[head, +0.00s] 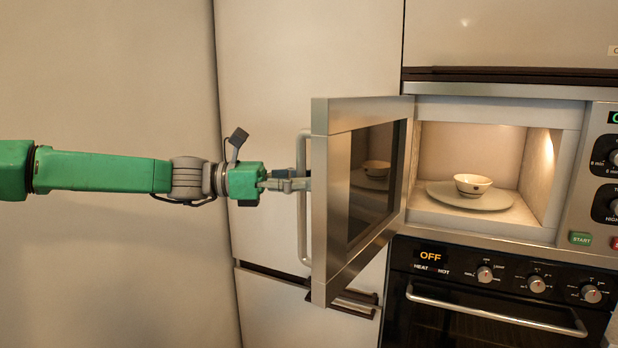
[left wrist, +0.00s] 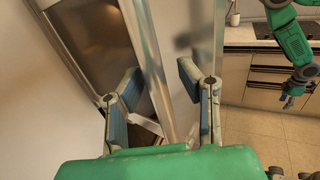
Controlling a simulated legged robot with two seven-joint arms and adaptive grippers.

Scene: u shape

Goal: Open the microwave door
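The microwave door (head: 325,200) stands swung wide open to the left, roughly square to the microwave front (head: 500,88). Its long vertical handle (head: 303,225) is on the door's outer face. My left gripper (head: 300,184) is at the handle, at about mid-height of the door. In the left wrist view, the left gripper's fingers (left wrist: 157,85) are spread, with a vertical metal bar of the door between them and visible gaps. My right gripper (left wrist: 288,100) shows only in the left wrist view, small and away from the door; its fingers are too small to judge.
Inside the lit cavity a bowl (head: 472,184) stands on a round plate (head: 470,198). An oven (head: 430,318) with a bar handle is below. Tall cabinet fronts (head: 265,60) stand behind the door. Counter and drawers (left wrist: 265,75) show in the left wrist view.

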